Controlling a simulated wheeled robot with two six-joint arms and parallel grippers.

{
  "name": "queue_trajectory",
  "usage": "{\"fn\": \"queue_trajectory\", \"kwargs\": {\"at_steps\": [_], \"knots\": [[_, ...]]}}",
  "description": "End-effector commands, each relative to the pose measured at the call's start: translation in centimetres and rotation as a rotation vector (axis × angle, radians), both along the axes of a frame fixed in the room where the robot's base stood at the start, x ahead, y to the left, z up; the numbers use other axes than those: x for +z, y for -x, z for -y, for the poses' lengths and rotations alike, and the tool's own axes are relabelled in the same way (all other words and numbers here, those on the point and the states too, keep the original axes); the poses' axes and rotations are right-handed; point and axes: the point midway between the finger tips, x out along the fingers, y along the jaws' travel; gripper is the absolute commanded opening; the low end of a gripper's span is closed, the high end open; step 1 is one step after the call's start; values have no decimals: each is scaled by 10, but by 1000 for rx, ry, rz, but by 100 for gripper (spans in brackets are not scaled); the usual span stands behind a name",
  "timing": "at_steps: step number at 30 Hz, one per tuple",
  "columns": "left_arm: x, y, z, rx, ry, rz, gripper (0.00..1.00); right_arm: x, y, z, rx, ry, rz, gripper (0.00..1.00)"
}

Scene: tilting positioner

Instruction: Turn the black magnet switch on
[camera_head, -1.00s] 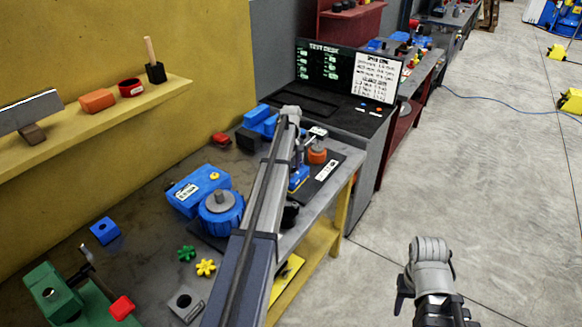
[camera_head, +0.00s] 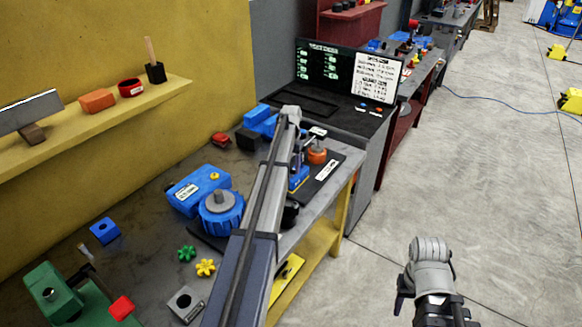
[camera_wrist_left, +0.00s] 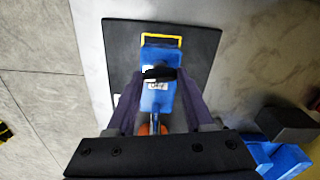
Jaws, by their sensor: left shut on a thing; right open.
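The black magnet switch (camera_wrist_left: 160,74) sits on a blue base (camera_wrist_left: 158,100) with a yellow bar at one end, on a dark plate (camera_wrist_left: 206,40), in the left wrist view. My left gripper (camera_wrist_left: 160,90) has one finger on each side of the base and is shut on the black switch. In the head view the blue base (camera_head: 298,180) shows under my left wrist, and the switch is hidden there. A label sits beside the switch; its word is too blurred to read surely. My right gripper (camera_head: 403,292) shows only in part, away from the bench, open and empty.
An orange knob (camera_head: 317,155) stands close behind the blue base. A blue round fixture (camera_head: 222,212), a blue box (camera_head: 198,187), yellow (camera_head: 205,268) and green (camera_head: 186,253) star knobs lie on the bench. A test desk (camera_head: 350,118) stands beyond.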

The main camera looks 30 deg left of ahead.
Motion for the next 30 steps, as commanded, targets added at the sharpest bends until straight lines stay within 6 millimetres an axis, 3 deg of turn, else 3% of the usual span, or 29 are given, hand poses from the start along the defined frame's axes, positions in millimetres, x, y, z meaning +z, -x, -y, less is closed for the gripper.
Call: {"fn": "queue_trajectory", "kwargs": {"at_steps": [12, 29, 30], "knots": [[0, 0, 0, -175, 0, 0, 0, 0, 0, 0, 0, 0, 0, 50], [0, 0, 0, -201, 0, 0, 0, 0, 0, 0, 0, 0, 0, 50], [0, 0, 0, -201, 0, 0, 54, 0, 0, 0, 0, 0, 0, 50]]}}
